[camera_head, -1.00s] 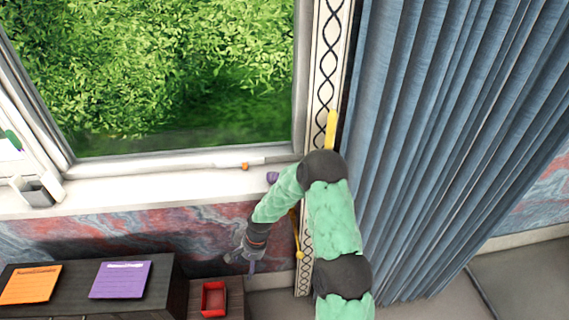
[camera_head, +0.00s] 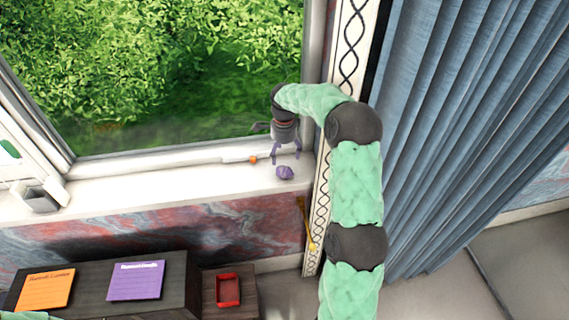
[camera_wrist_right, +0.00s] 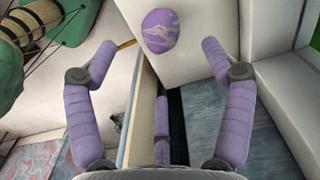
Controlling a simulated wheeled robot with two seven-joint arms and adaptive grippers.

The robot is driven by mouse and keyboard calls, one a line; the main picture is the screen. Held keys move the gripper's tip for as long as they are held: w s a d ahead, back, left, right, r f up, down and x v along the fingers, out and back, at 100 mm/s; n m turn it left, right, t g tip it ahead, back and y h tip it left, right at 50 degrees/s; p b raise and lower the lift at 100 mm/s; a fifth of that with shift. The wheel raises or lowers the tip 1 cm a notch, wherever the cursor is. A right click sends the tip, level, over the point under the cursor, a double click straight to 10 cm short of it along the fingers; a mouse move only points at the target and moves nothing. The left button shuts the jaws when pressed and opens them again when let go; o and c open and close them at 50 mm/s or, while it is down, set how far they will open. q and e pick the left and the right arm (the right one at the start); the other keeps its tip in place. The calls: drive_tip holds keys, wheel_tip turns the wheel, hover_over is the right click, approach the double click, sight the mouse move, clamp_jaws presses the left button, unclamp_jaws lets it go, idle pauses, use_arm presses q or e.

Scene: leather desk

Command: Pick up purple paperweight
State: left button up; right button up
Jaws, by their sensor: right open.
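The purple paperweight (camera_head: 285,173), a small rounded lump, rests on the white windowsill (camera_head: 180,185) near its right end. My right gripper (camera_head: 286,156) is above the sill with its purple fingers spread, just behind the paperweight in the head view. In the right wrist view the marbled purple and white paperweight (camera_wrist_right: 160,31) lies beyond the fingertips, roughly centred between the open fingers of my right gripper (camera_wrist_right: 160,50). Nothing is between the fingers. My left gripper is not in view.
The window frame and patterned trim (camera_head: 345,60) stand close to my right arm, with a blue curtain (camera_head: 460,130) further right. The sill's middle is mostly clear.

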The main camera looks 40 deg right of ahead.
sight(284, 168)
drive_tip(key=shift+w+d+r, duration=0.15)
drive_tip(key=shift+d, duration=0.35)
drive_tip(key=shift+f, duration=0.35)
wheel_tip(284, 168, down, 4)
drive_tip(key=shift+a+f+b, duration=0.1)
drive_tip(key=shift+f+b, duration=0.05)
drive_tip(key=shift+b, duration=0.3)
drive_tip(key=shift+a+f+b, duration=0.15)
drive_tip(key=shift+f+b, duration=0.15)
drive_tip(key=shift+f, duration=1.05)
drive_tip(key=shift+a+f+b, duration=0.1)
drive_tip(key=shift+f+b, duration=0.15)
drive_tip(key=shift+f, duration=1.1)
drive_tip(key=shift+r, duration=0.1)
drive_tip(key=c, duration=1.3)
